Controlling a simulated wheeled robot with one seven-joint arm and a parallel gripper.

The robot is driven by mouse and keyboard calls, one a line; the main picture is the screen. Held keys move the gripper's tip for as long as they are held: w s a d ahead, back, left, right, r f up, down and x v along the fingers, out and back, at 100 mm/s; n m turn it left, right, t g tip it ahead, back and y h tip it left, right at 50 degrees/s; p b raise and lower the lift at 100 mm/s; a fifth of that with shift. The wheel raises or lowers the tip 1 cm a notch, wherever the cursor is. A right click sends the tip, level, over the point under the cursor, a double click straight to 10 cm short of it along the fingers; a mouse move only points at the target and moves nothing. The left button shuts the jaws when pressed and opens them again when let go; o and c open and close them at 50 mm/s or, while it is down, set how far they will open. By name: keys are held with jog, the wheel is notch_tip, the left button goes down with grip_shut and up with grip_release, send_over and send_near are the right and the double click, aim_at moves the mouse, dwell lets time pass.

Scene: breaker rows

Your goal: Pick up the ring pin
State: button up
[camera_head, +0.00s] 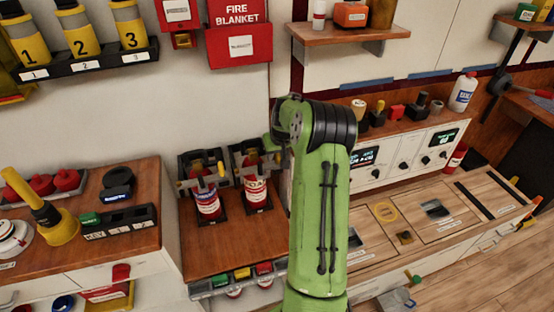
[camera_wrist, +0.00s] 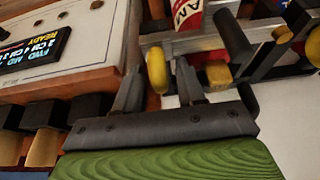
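A yellow ring (camera_wrist: 157,70), which looks like the ring pin, shows edge-on in the wrist view. It appears between the two fingers of my gripper (camera_wrist: 159,80), with space visible on both sides. The gripper is open and the fingers do not visibly touch the ring. A red canister with white lettering (camera_wrist: 187,13) is just beyond it. In the head view, two labelled red canisters (camera_head: 257,194) (camera_head: 208,204) stand in dark holders on the wooden counter. My green arm hides most of the gripper and the ring there.
Dark metal brackets (camera_wrist: 235,40) with yellow ends crowd the right of the wrist view. A panel with a lit display (camera_wrist: 35,48) is at left. In the head view, a tray of coloured blocks (camera_head: 240,276) lines the counter front, and a panelled bench (camera_head: 440,210) lies right.

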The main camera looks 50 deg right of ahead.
grip_shut()
